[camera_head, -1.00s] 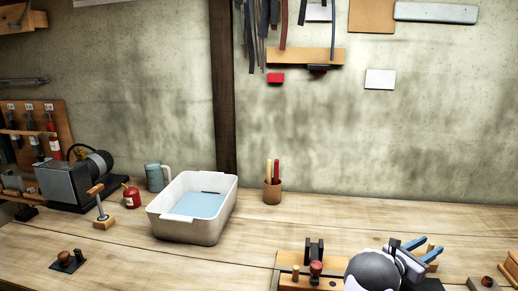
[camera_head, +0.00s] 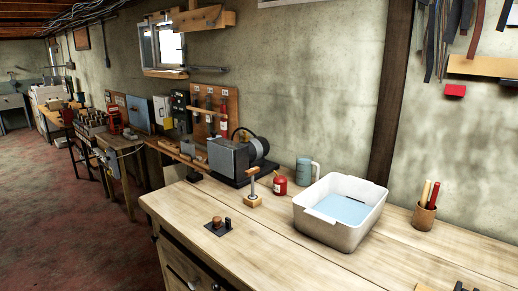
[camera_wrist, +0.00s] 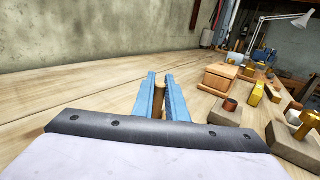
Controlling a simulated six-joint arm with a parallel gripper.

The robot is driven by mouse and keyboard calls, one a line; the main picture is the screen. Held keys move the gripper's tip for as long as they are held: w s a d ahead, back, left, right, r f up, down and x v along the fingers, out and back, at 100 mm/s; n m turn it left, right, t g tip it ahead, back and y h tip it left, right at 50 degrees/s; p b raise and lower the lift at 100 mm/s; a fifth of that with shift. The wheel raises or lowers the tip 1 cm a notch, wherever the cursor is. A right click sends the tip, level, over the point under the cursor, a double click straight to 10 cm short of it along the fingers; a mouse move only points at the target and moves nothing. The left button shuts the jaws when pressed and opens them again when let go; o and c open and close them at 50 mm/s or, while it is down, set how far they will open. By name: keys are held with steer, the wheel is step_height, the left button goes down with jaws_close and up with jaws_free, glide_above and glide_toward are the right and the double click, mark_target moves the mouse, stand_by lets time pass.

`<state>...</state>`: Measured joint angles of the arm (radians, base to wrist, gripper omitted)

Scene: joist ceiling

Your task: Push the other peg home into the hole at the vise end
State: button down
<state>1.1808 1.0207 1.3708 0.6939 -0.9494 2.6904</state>
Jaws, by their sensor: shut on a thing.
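My gripper (camera_wrist: 160,82) shows in the wrist view with two blue fingers. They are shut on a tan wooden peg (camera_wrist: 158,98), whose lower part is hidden. Bare bench top (camera_wrist: 80,95) lies around and beyond the fingers. A wooden block (camera_wrist: 218,80) stands to the right of the fingers, apart from them. The gripper is out of the head view. I cannot make out the vise-end hole or a second peg in either current view.
In the wrist view, a copper-coloured ring (camera_wrist: 230,104) and yellow-topped fittings (camera_wrist: 256,93) crowd the right. In the head view, a white tub (camera_head: 325,236), a cup of sticks (camera_head: 424,216) and a grinder (camera_head: 232,158) stand on the bench.

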steer(key=shift+r, duration=0.2)
steer(key=shift+r+p, duration=0.3)
steer(key=shift+r, duration=2.9)
